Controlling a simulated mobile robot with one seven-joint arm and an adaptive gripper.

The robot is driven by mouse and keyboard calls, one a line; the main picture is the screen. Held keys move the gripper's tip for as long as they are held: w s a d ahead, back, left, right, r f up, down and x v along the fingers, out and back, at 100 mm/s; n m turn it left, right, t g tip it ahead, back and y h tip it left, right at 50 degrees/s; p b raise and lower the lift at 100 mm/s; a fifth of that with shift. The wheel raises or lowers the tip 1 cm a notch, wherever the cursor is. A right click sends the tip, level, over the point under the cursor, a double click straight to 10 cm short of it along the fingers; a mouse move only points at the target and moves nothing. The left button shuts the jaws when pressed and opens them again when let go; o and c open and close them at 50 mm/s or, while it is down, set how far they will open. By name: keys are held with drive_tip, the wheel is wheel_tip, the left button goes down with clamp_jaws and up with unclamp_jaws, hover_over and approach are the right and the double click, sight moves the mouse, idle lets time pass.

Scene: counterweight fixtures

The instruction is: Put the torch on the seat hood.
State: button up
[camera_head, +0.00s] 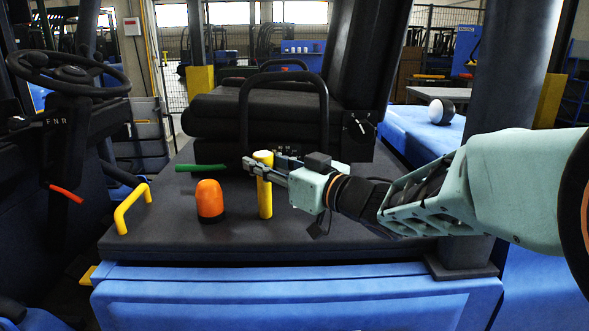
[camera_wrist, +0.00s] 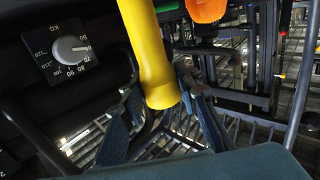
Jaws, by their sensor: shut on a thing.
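The torch, a yellow cylinder (camera_head: 265,195), stands about upright over the dark seat hood (camera_head: 330,245). My gripper (camera_head: 258,166) reaches in from the right and is shut on the torch near its top. The torch's lower end appears at the hood surface, but I cannot tell whether it touches. In the wrist view the torch (camera_wrist: 150,55) runs down from the top edge between the two fingers of my gripper (camera_wrist: 162,105), its round end showing.
An orange beacon (camera_head: 210,200) stands left of the torch, with a green bar (camera_head: 202,168) behind it. A yellow handle (camera_head: 131,208) is at the hood's left edge. The black seat (camera_head: 220,115) rises behind. The hood's front right is clear.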

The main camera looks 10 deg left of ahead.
drive_tip(key=shift+f, duration=0.1)
drive_tip(key=o, duration=1.2)
drive_tip(key=shift+o, duration=0.2)
drive_tip(key=shift+r, duration=0.3)
drive_tip(key=p+v, duration=0.2)
drive_tip(key=v, duration=1)
drive_tip(key=shift+s+f, duration=0.1)
